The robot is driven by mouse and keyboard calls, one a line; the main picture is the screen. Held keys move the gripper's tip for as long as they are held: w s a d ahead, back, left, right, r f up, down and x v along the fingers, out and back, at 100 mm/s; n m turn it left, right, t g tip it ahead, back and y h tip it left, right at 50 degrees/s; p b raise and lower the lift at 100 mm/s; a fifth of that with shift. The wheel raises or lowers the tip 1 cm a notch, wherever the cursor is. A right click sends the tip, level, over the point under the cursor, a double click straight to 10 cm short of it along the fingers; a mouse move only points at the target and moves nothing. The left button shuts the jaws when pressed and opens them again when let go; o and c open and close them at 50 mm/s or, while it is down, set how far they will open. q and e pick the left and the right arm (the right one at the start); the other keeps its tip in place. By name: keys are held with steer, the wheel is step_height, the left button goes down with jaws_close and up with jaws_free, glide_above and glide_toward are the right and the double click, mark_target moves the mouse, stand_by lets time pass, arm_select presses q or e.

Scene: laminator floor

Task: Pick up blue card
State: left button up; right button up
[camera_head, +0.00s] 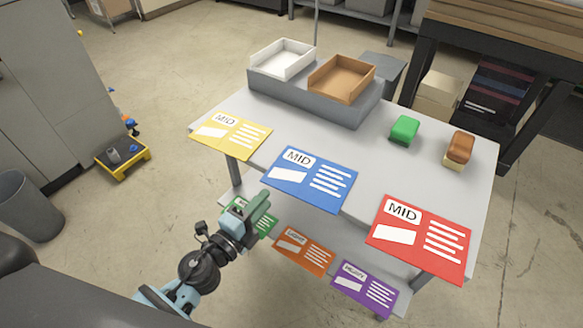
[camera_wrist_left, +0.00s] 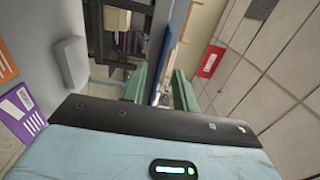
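The blue card (camera_head: 311,180), marked "MID", lies flat on the grey table's upper top and overhangs its front edge. In the left wrist view the blue card (camera_wrist_left: 166,42) shows as a thin edge-on strip ahead, between the lines of my fingers. My left gripper (camera_head: 257,208) is in front of the table, below and left of the blue card, apart from it. In the left wrist view its two green fingers (camera_wrist_left: 160,88) stand apart with nothing held between them. My right gripper is not in view.
A yellow card (camera_head: 231,134) and a red card (camera_head: 420,236) flank the blue one. Green (camera_head: 264,224), orange (camera_head: 304,251) and purple (camera_head: 366,288) cards lie on the lower shelf. White (camera_head: 283,58) and brown (camera_head: 342,78) trays stand at the back.

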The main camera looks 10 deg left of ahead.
mark_target(273, 186)
arm_select(q)
steer(key=x, duration=0.5)
steer(key=shift+w+a+r+p, duration=0.2)
steer(key=shift+w+r+p, duration=0.05)
steer(key=shift+w+p, duration=0.1)
steer(key=shift+c, duration=0.4)
jaws_close()
